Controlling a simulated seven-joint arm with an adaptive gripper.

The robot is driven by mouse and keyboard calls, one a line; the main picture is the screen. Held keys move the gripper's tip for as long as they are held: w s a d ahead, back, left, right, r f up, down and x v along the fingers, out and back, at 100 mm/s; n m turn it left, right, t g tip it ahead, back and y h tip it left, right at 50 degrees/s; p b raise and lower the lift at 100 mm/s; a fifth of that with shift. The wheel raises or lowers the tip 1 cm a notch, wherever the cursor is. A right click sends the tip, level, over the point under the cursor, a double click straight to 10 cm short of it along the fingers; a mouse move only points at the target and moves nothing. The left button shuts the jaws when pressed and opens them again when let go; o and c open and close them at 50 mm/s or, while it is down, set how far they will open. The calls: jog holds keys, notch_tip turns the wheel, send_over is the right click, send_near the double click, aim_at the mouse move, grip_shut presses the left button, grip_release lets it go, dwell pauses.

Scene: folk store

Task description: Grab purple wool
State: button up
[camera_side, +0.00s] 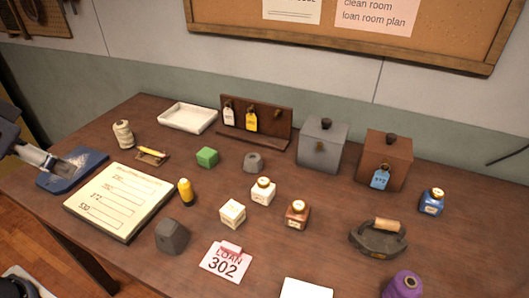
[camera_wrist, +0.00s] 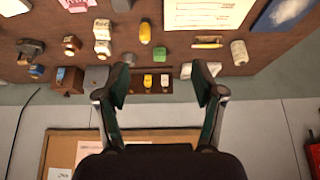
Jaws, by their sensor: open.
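The purple wool (camera_side: 403,286) is a spool of purple thread at the bottom right of the side view, near the front of the table. The lower frame edge cuts it off. I cannot make it out in the wrist view. My gripper (camera_wrist: 162,80) shows in the wrist view with its two dark fingers spread wide and nothing between them. It hangs above the back part of the table, over the tag rack (camera_wrist: 150,84). I cannot make out its fingertips in the side view.
A flat iron (camera_side: 378,238) stands just behind the wool, with a blue ink bottle (camera_side: 432,202) further back. A white paper (camera_side: 306,289) and a pink loan card (camera_side: 225,262) lie left of the wool. Grey (camera_side: 321,146) and brown (camera_side: 386,160) boxes stand along the wall.

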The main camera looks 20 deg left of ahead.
jog(key=shift+o, duration=0.6)
